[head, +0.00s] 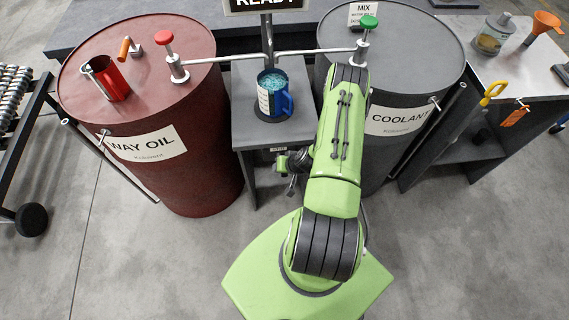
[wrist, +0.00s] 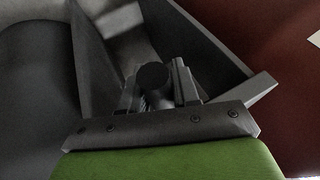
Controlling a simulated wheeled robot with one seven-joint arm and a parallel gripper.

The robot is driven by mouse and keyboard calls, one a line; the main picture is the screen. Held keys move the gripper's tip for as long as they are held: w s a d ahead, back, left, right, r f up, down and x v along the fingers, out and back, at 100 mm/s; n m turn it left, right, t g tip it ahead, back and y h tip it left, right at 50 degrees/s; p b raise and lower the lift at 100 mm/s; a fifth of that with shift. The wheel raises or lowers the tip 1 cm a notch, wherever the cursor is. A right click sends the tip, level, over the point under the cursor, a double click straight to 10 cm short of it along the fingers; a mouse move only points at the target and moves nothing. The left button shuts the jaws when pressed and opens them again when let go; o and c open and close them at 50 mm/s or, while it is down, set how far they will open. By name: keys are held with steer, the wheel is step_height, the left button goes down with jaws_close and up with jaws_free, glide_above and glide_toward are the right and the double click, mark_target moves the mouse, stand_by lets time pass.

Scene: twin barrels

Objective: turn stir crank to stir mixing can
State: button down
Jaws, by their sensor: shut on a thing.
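The blue mixing can (head: 287,104) stands upright on a dark round plate on the small grey stand (head: 245,126) between the barrels. Speckled teal contents show in its open top. My gripper (wrist: 155,88) is low at the front of this stand, largely behind my green arm in the head view. In the wrist view its two fingers sit on either side of a dark round knob (wrist: 153,75), shut on it. The knob looks like the grip of the stir crank. The rest of the crank is hidden or too dark to make out.
The red WAY OIL barrel (head: 205,150) stands left of the stand, the grey COOLANT barrel (head: 435,65) right. Spouts from both barrel-top pumps reach above the can. A red jug (head: 112,80) sits on the red barrel. Open floor lies in front.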

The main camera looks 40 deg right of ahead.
steer(key=shift+w+a+f+n+g+h+b, duration=0.15)
steer(key=shift+w+a+n+g+h+b, duration=0.2)
steer(key=shift+g+h, duration=0.5)
steer(key=shift+w+a+f+n+g+h+b, duration=0.1)
steer(key=shift+a+n+g+h+b, duration=0.15)
steer(key=shift+g+h+b, duration=0.6)
steer(key=shift+w+a+f+n+g+h+b, duration=0.15)
steer(key=shift+a+g+h, duration=0.25)
steer(key=shift+h, duration=0.9)
steer(key=shift+s, duration=0.1)
steer(key=c, duration=0.9)
jaws_free()
steer(key=shift+d, duration=0.1)
steer(key=shift+r, duration=0.1)
